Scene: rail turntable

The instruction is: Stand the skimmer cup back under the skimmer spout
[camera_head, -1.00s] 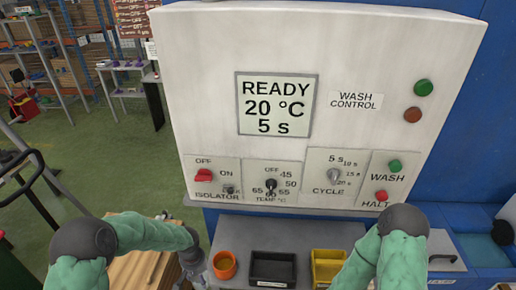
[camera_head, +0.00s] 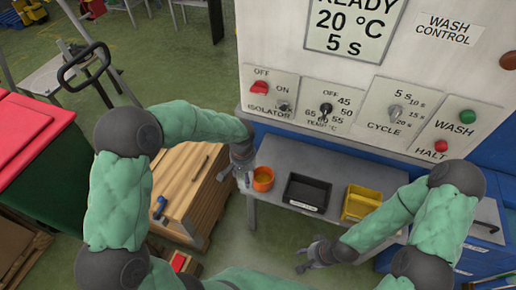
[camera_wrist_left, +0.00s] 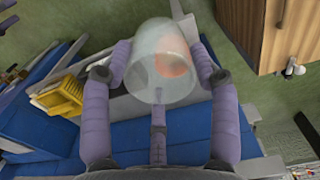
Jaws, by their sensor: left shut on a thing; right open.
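A clear, greenish translucent cup (camera_wrist_left: 152,75) sits between the fingers of my left gripper (camera_wrist_left: 160,65) in the left wrist view. The fingers are shut on it from both sides. In the head view my left gripper (camera_head: 244,176) hangs by the left end of the grey bench, just left of an orange pot (camera_head: 263,179). I cannot make out the cup clearly there. An orange patch shows through the cup's wall in the left wrist view. My right gripper (camera_head: 308,258) is open and empty, low in front of the bench. I cannot identify the skimmer spout.
The grey bench (camera_head: 283,156) carries a black tray (camera_head: 307,192) and a yellow bin (camera_head: 360,203). The wash control cabinet (camera_head: 290,35) stands above it.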

